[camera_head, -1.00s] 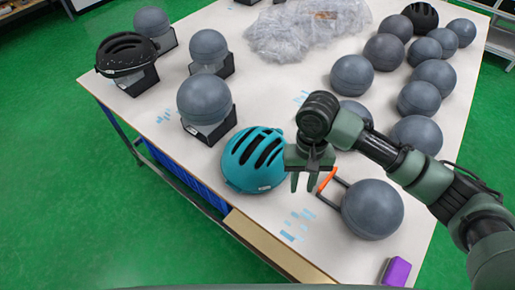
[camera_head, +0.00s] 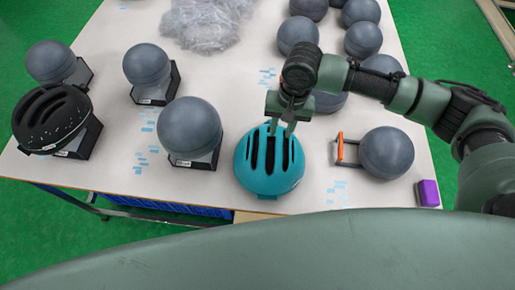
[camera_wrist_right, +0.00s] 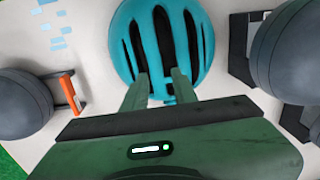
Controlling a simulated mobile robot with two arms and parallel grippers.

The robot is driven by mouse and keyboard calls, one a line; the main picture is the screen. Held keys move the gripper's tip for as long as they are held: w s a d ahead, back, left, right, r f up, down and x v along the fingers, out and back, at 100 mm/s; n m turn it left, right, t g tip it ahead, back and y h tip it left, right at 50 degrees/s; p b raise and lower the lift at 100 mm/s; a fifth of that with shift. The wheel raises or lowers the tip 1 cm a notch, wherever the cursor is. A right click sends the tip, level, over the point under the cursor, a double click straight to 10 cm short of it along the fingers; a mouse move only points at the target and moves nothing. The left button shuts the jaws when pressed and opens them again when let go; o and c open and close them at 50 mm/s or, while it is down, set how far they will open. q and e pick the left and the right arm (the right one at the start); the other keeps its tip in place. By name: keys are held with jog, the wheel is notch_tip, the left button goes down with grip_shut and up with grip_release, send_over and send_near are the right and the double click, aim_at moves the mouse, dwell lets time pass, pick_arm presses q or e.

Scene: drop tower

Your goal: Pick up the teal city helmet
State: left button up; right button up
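The teal city helmet (camera_head: 269,163) sits on the white table near its front edge, with dark slots over its shell. It also fills the top middle of the right wrist view (camera_wrist_right: 165,35). My right gripper (camera_head: 281,130) is at the helmet's far rim, pointing down. In the right wrist view its two fingers (camera_wrist_right: 160,82) are spread apart and overlap the helmet's near edge in the picture. I cannot tell whether they touch the shell. My left gripper is in neither view.
A grey ball with an orange-handled bar (camera_head: 340,146) lies right of the helmet, near a purple block (camera_head: 428,193). A grey ball on a black stand (camera_head: 189,127) is close on the left. A black helmet (camera_head: 52,118) sits further left. Crumpled clear plastic (camera_head: 205,22) and several grey balls lie behind.

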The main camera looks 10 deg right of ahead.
aim_at(279, 142)
jog(key=shift+d+f, duration=0.15)
jog(key=f, duration=0.1)
jog(key=f+p, duration=0.1)
jog(key=shift+s+d+f, duration=0.1)
jog(key=shift+d+f, duration=0.15)
jog(key=shift+f, duration=0.05)
jog(key=f, duration=0.1)
jog(key=f+p, duration=0.1)
jog(key=f, duration=0.1)
jog(key=shift+a+f, duration=0.3)
jog(key=shift+f, duration=0.65)
grip_shut()
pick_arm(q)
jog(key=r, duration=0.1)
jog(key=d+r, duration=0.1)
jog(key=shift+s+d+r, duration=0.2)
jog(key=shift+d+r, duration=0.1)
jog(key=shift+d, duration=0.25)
pick_arm(e)
jog(key=shift+r, duration=0.1)
